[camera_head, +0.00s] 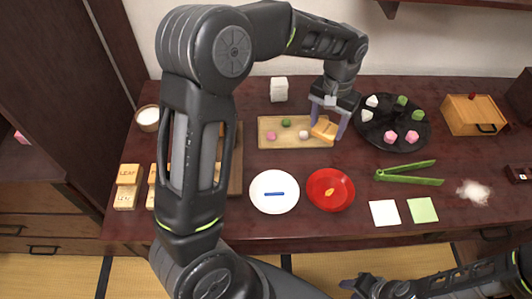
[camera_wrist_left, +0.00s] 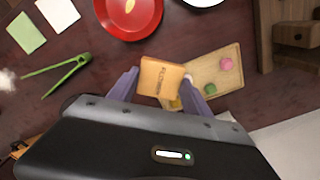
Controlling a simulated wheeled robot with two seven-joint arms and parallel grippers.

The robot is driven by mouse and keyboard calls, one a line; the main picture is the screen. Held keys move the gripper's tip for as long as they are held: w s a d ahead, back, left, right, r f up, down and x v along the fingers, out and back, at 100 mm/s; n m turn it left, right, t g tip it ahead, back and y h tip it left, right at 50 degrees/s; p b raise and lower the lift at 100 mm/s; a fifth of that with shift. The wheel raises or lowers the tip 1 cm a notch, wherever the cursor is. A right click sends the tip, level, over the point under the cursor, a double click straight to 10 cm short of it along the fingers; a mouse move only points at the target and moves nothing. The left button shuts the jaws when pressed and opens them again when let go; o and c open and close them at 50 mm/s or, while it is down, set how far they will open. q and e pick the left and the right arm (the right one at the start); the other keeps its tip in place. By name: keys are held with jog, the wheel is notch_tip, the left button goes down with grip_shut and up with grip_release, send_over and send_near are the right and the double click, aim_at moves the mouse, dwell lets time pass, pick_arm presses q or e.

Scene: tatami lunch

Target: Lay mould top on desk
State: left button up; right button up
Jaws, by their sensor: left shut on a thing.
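My left gripper (camera_head: 328,121) is shut on a small light-wood mould top (camera_head: 322,131) and holds it over the right end of a wooden tray. In the left wrist view the mould top (camera_wrist_left: 160,79) shows lettering on its face between the purple fingers (camera_wrist_left: 162,88). A yellowish piece (camera_wrist_left: 176,104) shows just beyond its edge; what it is I cannot tell. The dark desk (camera_head: 235,229) lies beneath everything. My right gripper (camera_head: 359,284) is low at the front edge; its fingers are too unclear to read.
The tray (camera_head: 265,143) holds pink, green and white sweets. Other lettered mould blocks (camera_head: 128,174) stand at left. A white plate (camera_head: 274,205), red plate (camera_head: 329,202), green tongs (camera_head: 411,178) and black platter (camera_head: 374,138) occupy the middle and right. Bare desk lies between the plates and tray.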

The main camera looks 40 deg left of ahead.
pick_arm(q)
jog(key=shift+s+r, duration=0.1)
jog(key=s+a+n+b, duration=0.1)
jog(key=s+a+n, duration=0.25)
jog(key=a, duration=0.25)
jog(key=n+b, duration=0.1)
jog(key=n, duration=0.3)
send_over(265, 161)
jog(key=f, duration=0.1)
jog(key=shift+d+f, duration=0.1)
jog(key=shift+f, duration=0.1)
notch_tip(265, 161, down, 6)
jog(key=shift+f, duration=0.1)
jog(key=shift+f, duration=1.8)
